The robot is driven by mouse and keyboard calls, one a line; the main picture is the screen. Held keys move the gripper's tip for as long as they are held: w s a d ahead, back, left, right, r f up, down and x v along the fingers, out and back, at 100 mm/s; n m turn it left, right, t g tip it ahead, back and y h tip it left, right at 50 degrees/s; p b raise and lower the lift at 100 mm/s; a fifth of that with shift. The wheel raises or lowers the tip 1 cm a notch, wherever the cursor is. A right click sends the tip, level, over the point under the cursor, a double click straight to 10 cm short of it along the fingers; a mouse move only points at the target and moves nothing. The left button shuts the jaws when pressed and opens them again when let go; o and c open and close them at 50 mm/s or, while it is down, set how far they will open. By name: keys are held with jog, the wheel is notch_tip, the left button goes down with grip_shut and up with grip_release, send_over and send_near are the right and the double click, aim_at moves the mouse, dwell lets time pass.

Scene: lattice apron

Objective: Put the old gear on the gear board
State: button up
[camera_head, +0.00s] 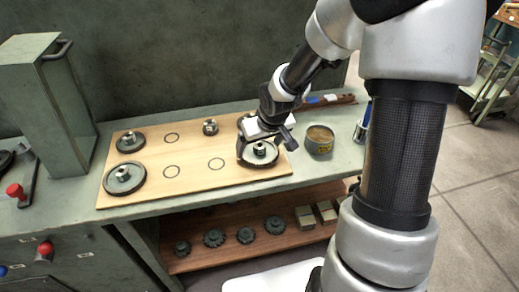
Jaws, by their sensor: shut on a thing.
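The gear board (195,148) is a light wooden panel lying on the bench, with several dark ring marks. My gripper (264,146) is over its right front part, shut on a grey gear (259,154) with a raised metal hub. The gear appears at or just above the board; I cannot tell whether it touches. My fingers and wrist cover part of it. Two similar gears are at the board's left, one at the back (131,142) and one at the front (124,179). Another gear (243,122) at the back right is partly hidden behind my wrist.
A small metal hub (210,127) stands at the board's back. A round tin (319,140) stands right of the board. A green metal box (45,105) stands to the left. A lower wooden shelf (275,240) holds several dark gears and pale blocks. The board's middle is clear.

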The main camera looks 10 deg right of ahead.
jog(key=shift+f, duration=0.25)
jog(key=shift+f, duration=0.1)
jog(key=o, duration=1.7)
jog(key=shift+r, duration=0.3)
jog(key=shift+p+v, duration=3.2)
jog(key=shift+v, duration=2.65)
